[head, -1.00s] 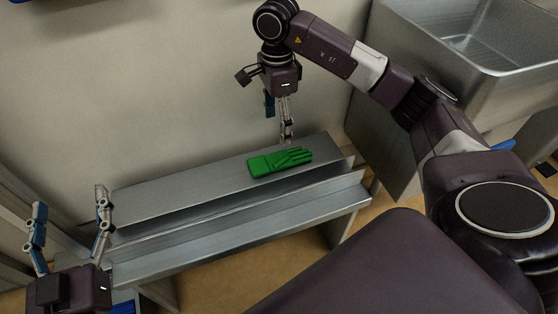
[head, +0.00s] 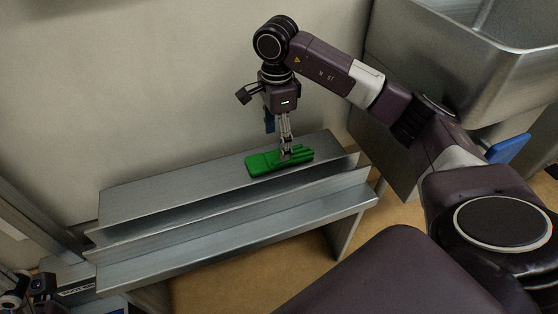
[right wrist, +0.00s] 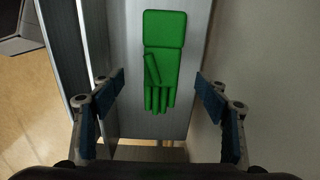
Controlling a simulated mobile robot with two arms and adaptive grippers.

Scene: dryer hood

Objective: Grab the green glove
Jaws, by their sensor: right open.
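A green glove (head: 264,163) lies flat on the upper metal shelf of a bench, fingers to the right in the head view. In the right wrist view the glove (right wrist: 163,35) lies ahead, cuff at the top and fingers toward me. My right gripper (head: 285,151) points down over the finger end of the glove. In the right wrist view its two fingers (right wrist: 160,92) are spread wide, one on each side of the glove, with nothing between them. In the head view, part of my left arm's end shows at the bottom left corner; its fingers cannot be made out.
The metal bench (head: 160,197) has a stepped top with a slot along it. A wall stands close behind it. A steel sink (head: 455,75) is at the upper right, with a blue item (head: 508,149) beside it. The brown floor (head: 240,285) is clear in front of the bench.

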